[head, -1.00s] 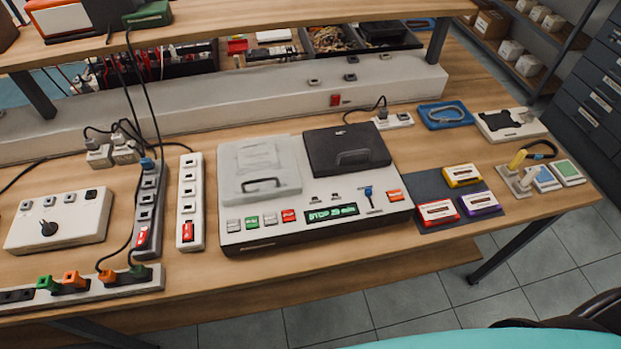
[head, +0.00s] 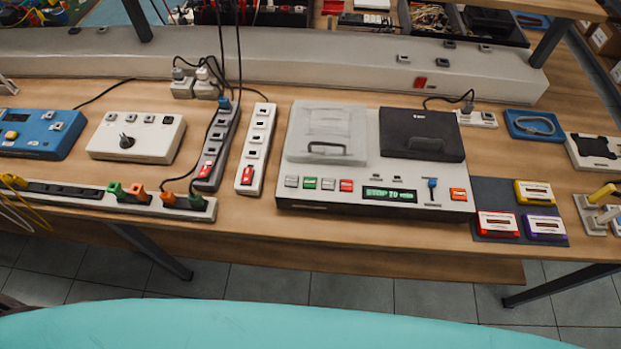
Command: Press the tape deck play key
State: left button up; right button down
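The tape deck (head: 330,203) is a white and black unit on the wooden bench, right of the middle in the head view. Its left lid (head: 327,134) is clear or pale grey and down; its right lid (head: 421,134) is black and down. A row of keys runs along the front left: a grey key (head: 291,182), a green key (head: 309,183), another grey key (head: 328,184) and a red key (head: 346,186). A green-lit display (head: 389,195) reads "STOP" followed by blurred text. Neither of my grippers is in view.
A dark mat (head: 490,191) with red, yellow and purple cassettes lies right of the deck. White (head: 257,146) and grey (head: 217,146) power strips and a white box (head: 137,137) with a knob stand to its left. A teal surface (head: 250,325) fills the bottom foreground.

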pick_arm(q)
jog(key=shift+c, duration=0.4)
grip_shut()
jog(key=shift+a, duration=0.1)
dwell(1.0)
